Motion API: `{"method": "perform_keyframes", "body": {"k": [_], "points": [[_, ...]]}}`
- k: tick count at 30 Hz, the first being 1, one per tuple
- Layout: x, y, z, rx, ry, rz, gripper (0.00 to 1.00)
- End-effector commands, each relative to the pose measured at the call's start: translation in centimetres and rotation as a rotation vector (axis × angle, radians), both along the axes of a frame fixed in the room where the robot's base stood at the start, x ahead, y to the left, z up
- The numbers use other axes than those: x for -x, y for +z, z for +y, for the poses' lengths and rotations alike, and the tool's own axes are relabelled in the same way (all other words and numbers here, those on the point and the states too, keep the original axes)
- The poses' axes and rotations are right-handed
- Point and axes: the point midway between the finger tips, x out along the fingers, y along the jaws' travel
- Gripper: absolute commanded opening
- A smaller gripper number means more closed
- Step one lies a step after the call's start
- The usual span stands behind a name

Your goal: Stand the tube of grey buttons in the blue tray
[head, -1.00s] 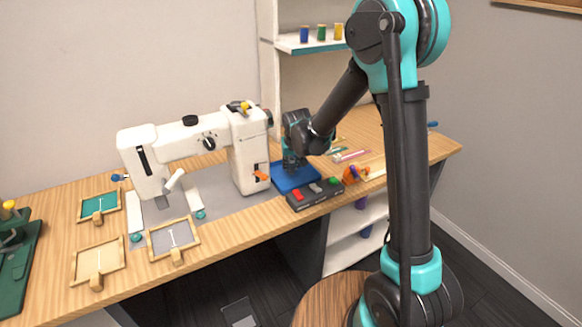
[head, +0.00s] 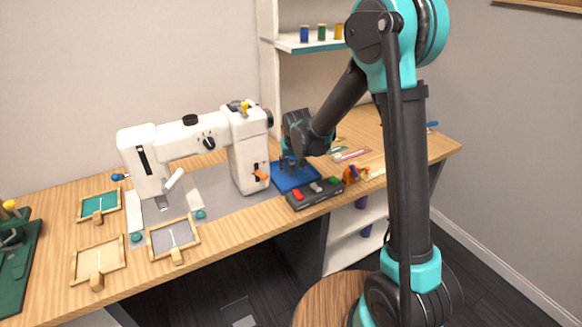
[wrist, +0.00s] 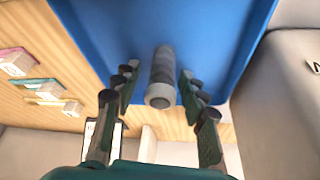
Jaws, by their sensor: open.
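The blue tray (head: 297,181) lies on the table right of the sewing machine and fills much of the wrist view (wrist: 205,25). The tube of grey buttons (wrist: 162,72) appears upright on the tray floor, its pale round end towards the wrist camera. My gripper (wrist: 159,80) is open, with a finger on each side of the tube and gaps visible between. In the head view my gripper (head: 291,163) is over the back part of the tray. I cannot pick out the tube from the fingers there.
The white sewing machine (head: 245,150) stands close left of the tray. A dark box with coloured buttons (head: 315,193) lies in front of it, and an orange object (head: 350,175) to the right. Small framed pieces lie on the left of the table.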

Motion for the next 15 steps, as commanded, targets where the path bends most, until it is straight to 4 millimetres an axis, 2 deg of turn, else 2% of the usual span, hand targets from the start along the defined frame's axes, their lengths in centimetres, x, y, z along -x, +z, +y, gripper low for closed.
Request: {"method": "perform_keyframes", "body": {"k": [15], "points": [[3.0, 7.4, -0.9, 0.0, 0.001, 0.0, 0.43]]}}
